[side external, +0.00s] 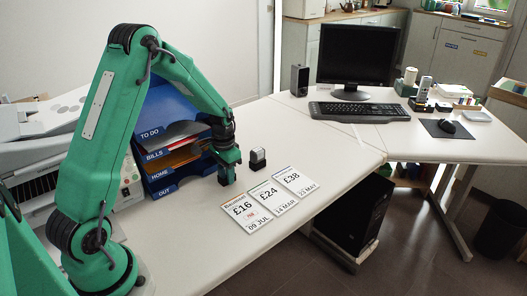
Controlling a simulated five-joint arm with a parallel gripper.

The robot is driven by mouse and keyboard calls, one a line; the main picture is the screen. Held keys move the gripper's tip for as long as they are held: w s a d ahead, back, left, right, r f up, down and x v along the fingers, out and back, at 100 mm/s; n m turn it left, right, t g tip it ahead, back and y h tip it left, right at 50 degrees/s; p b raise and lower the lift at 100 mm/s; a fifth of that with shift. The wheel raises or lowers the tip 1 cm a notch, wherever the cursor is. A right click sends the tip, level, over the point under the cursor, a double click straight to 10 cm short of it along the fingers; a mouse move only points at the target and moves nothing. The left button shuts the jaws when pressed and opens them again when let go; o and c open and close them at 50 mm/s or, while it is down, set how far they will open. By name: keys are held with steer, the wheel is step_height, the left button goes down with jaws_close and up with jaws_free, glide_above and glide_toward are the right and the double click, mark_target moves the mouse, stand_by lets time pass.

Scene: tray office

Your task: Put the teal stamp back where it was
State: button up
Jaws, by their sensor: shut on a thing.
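My gripper (227,165) points down close to the white desk, just right of the blue letter trays. It is shut on a small dark-based thing, seemingly the teal stamp (224,179). The green fingers cover most of it, and its colour is hard to tell from them. I cannot tell whether its base touches the desk. A second stamp (257,158), dark with a pale grey band, stands upright on the desk just right of my gripper.
The letter trays (160,157), labelled TO DO, BILLS, HOME and OUT, stand close to my gripper's left. A white machine (40,150) is behind my arm. A keyboard (358,111), monitor (358,55) and speaker (299,80) stand farther back. The desk between stamp and keyboard is clear.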

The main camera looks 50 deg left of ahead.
steer(key=o, duration=0.8)
step_height(320, 180, up, 12)
steer(key=shift+f, duration=0.1)
steer(key=shift+r, duration=0.25)
stand_by(0.6)
